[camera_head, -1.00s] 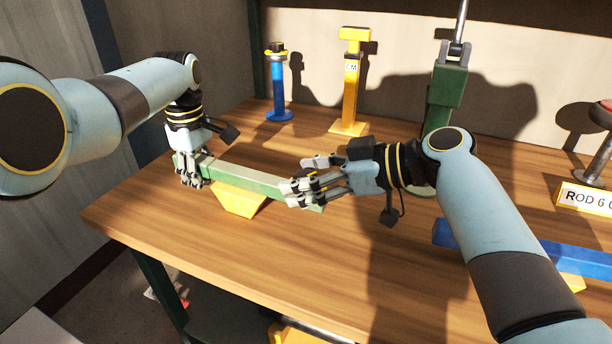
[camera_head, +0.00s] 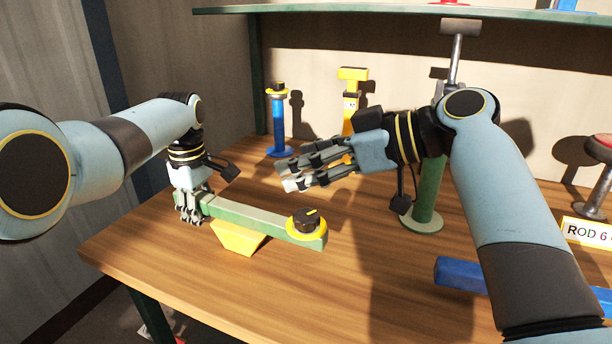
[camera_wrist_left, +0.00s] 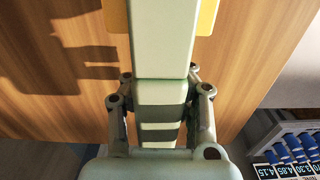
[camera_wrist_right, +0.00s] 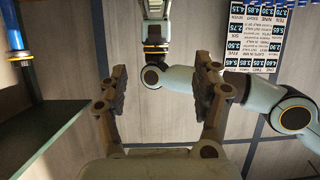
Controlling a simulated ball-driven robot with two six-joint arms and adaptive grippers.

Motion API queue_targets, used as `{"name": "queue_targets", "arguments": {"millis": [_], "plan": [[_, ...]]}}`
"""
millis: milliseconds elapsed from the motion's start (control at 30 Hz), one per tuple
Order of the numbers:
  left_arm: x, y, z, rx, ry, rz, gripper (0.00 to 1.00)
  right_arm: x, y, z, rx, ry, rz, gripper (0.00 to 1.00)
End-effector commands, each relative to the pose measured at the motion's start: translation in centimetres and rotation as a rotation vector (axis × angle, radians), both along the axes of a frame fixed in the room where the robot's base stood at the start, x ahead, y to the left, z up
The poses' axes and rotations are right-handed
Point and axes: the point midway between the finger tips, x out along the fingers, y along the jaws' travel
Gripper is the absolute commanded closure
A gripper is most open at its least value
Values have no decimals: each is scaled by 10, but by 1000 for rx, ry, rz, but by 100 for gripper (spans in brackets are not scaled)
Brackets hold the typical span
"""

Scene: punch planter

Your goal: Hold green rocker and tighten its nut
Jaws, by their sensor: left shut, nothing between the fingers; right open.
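The green rocker (camera_head: 262,221) lies across a yellow wedge support (camera_head: 238,238) on the wooden table. Its nut, a black knob on a yellow ring (camera_head: 306,224), sits on the rocker's right end. My left gripper (camera_head: 190,216) is shut at the rocker's left end. In the left wrist view the pale green bar (camera_wrist_left: 162,40) runs away from the fingers; I cannot tell whether they touch it. My right gripper (camera_head: 287,175) is open and empty, above and slightly left of the nut, apart from it. The right wrist view shows only wall and my other arm between its fingers.
Behind stand a blue post (camera_head: 278,135), a yellow post (camera_head: 352,90) and a green post (camera_head: 428,195) near my right arm. A blue bar (camera_head: 460,276) lies at the right, near a "ROD 6" label (camera_head: 588,233). The table front is clear.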

Motion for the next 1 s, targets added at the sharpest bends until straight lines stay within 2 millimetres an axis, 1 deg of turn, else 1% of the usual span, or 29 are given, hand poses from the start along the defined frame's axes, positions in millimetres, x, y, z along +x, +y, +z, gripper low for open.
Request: {"name": "queue_targets", "arguments": {"millis": [300, 367, 433, 467, 533, 600, 667, 700, 800, 867, 900, 1000], "plan": [[1, 0, 0, -1, -2, 0, 100, -2, 1, 0, -8, -19, 19, 33], [1, 0, 0, -1, -2, 0, 100, -10, 5, -8, -8, -26, 78, 33], [1, 0, 1, -1, -2, 0, 100, -20, 3, -28, -9, -19, 176, 33], [1, 0, 0, -1, -2, 0, 100, -22, -2, -36, -9, -18, 218, 33], [1, 0, 1, 0, -2, 0, 100, -25, -18, -51, -5, -12, 303, 33], [1, 0, 1, 0, -2, 0, 100, -24, -40, -60, 3, -7, 365, 33], [1, 0, 1, 0, -2, 0, 100, -21, -59, -64, 11, -1, 397, 33], [1, 0, 1, 0, -2, 0, 100, -18, -72, -65, 15, 4, 407, 33], [1, 0, 1, -1, -2, 0, 100, -6, -99, -62, 10, 18, 397, 33], [1, 0, 1, -1, -2, 0, 100, -1, -105, -60, -3, 13, 389, 33], [1, 0, 1, -1, -2, 1, 100, 1, -104, -58, -8, 6, 387, 33], [1, 0, 1, -1, -2, 0, 100, 2, -91, -61, -7, 4, 387, 33]]}}
